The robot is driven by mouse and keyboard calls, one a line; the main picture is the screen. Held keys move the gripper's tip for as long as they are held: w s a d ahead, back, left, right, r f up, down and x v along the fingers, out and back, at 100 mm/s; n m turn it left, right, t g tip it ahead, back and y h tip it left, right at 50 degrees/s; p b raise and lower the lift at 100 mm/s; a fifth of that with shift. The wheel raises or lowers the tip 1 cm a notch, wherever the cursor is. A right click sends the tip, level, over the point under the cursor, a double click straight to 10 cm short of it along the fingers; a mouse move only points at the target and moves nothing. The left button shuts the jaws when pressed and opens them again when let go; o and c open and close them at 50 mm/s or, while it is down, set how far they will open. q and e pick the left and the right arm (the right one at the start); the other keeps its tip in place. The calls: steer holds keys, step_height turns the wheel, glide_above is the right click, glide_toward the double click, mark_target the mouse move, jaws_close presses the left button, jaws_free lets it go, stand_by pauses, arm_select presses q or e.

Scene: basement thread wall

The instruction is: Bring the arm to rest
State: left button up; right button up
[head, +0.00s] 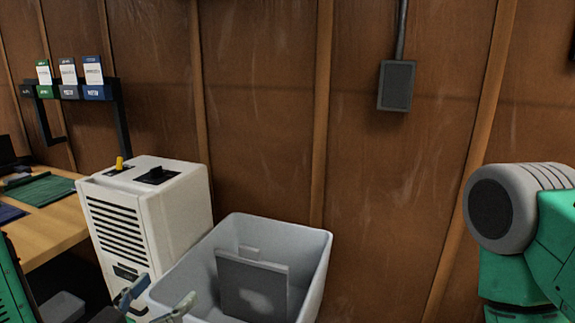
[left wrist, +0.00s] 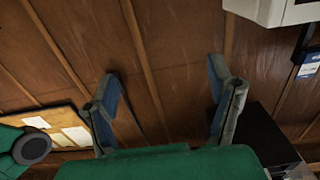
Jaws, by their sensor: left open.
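My left gripper (head: 157,299) shows at the bottom of the head view, in front of the white bin's near left side. Its two blue-grey fingers stand apart, with nothing between them. The left wrist view shows the same open gripper (left wrist: 164,88), its fingers spread wide against the brown wall panels. A green and grey part of my right arm (head: 520,225) shows at the right edge of the head view. My right gripper is out of view.
A white bin (head: 318,268) holds grey flat pieces (head: 252,287). A white vented machine (head: 185,205) stands left of it. A wooden desk (head: 62,228) with mats is at far left. A grey electrical box (head: 396,86) hangs on the wall. The wall right of the bin is bare.

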arm_select(q)
steer(key=s+a+f+g+y, duration=0.1)
steer(key=s+f+g, duration=0.2)
steer(key=f, duration=0.4)
steer(key=s+f+n+g+y, duration=0.1)
steer(key=s+f+g, duration=0.2)
steer(key=f, duration=0.3)
steer(key=s+a+f+g+y, duration=0.1)
steer(key=s+f+g, duration=0.25)
steer(key=f, duration=0.35)
steer(key=s+a+f+n+g+y, duration=0.1)
steer(key=s+a+f+g, duration=0.1)
steer(key=s, duration=0.5)
steer(key=s+a+f+n+g+y, duration=0.1)
steer(key=s+a+f+g+y, duration=0.1)
steer(key=s+f+g, duration=0.3)
steer(key=s+a+f, duration=0.1)
steer(key=s+f, duration=0.1)
steer(key=s, duration=0.1)
steer(key=shift+s+a, duration=0.25)
steer(key=shift+w, duration=0.1)
